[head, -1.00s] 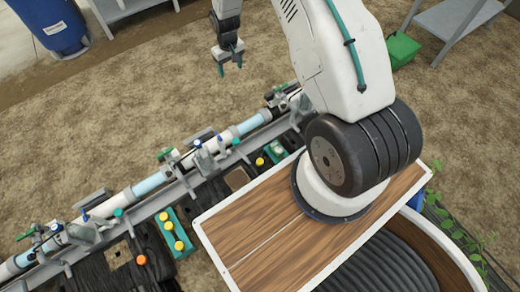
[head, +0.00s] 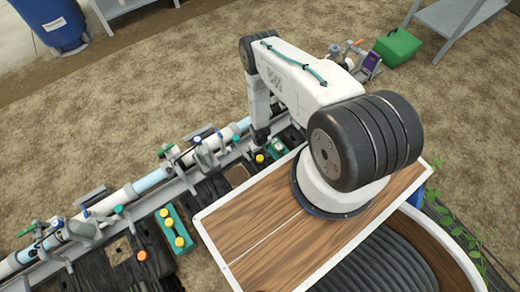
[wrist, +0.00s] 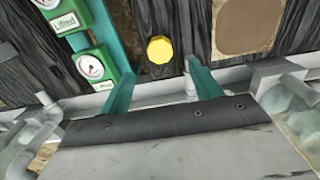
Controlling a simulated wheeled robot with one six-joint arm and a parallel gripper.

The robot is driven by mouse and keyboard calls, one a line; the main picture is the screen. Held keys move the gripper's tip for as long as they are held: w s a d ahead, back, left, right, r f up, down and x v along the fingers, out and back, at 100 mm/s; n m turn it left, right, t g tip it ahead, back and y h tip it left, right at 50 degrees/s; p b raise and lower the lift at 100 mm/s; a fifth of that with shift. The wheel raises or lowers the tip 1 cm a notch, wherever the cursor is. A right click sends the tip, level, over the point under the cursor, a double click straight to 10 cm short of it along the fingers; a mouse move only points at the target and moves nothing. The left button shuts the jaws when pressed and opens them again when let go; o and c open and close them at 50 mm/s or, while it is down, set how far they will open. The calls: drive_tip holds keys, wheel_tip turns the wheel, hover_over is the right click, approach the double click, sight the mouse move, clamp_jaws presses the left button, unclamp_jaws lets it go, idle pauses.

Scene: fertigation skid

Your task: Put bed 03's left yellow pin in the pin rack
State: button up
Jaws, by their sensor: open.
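A yellow-headed pin (wrist: 160,49) stands in the dark bed strip in the wrist view, between a green gauge unit and a tan square. It also shows in the head view (head: 260,158). My gripper (wrist: 161,72) is open; its teal fingers lie on either side of the pin's line, with the pin a little beyond the tips and apparently not touched. In the head view my forearm hides most of the gripper. A teal block (head: 167,219) with several yellow-headed pins, which looks like the pin rack, lies lower left. No bed number is readable.
Green gauge units (wrist: 97,66), one marked "Lifted", stand left of the pin in the wrist view. A grey rail with pipes and valves (head: 205,150) runs diagonally beside the bed. An orange knob (head: 141,256) sits left of the teal block. A tan square (wrist: 245,25) is right of the pin.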

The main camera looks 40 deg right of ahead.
sight(260, 158)
wheel_tip(260, 158, down, 7)
idle(0.4)
drive_tip(key=c, duration=1)
drive_tip(key=shift+r, duration=3.2)
drive_tip(key=shift+c, duration=0.2)
wheel_tip(260, 158, up, 20)
drive_tip(key=shift+f, duration=0.1)
